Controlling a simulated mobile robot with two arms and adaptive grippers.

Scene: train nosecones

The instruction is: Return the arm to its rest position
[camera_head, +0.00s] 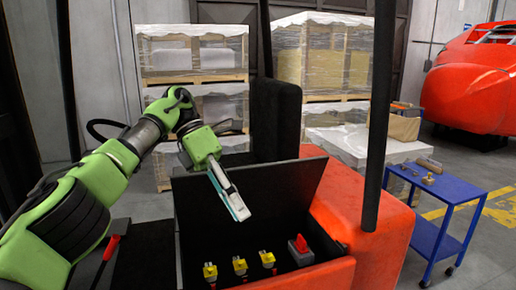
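My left arm, green and black, comes in from the left. Its gripper (236,207) hangs above the open dark box of the red vehicle (372,219), in front of the raised black lid (290,188). It points down and to the right. From this side I cannot tell whether its fingers are apart or together, and no object shows in it. Below it, inside the box, stand several yellow-topped connectors (239,265) and a red and grey part (300,249). My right gripper is not in view.
A black post (379,110) rises right of the box. A blue cart (448,190) with small parts stands at the right. Wrapped pallets (192,55) are stacked behind. A large red nosecone (470,85) is at the far right. Open floor shows near the cart.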

